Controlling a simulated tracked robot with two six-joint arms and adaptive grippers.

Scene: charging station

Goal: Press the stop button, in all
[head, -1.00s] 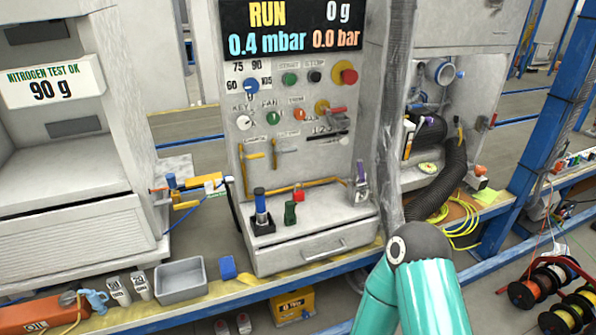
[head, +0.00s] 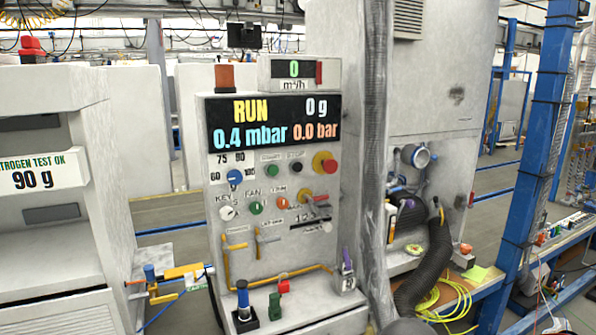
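The charging station's control panel (head: 243,262) stands upright in the middle of the head view. A small black button (head: 296,167) sits in its upper button row, under a label too small to read surely. A green button (head: 272,170) is to its left. A red mushroom button (head: 325,163) on a yellow base is to its right. The display (head: 272,122) reads RUN, 0 g, 0.4 mbar and 0.0 bar. Neither gripper is in view, and nothing covers the buttons.
A wrapped grey column (head: 373,150) stands close on the right. A thick black hose (head: 428,270) and yellow cable (head: 447,298) lie beyond it.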

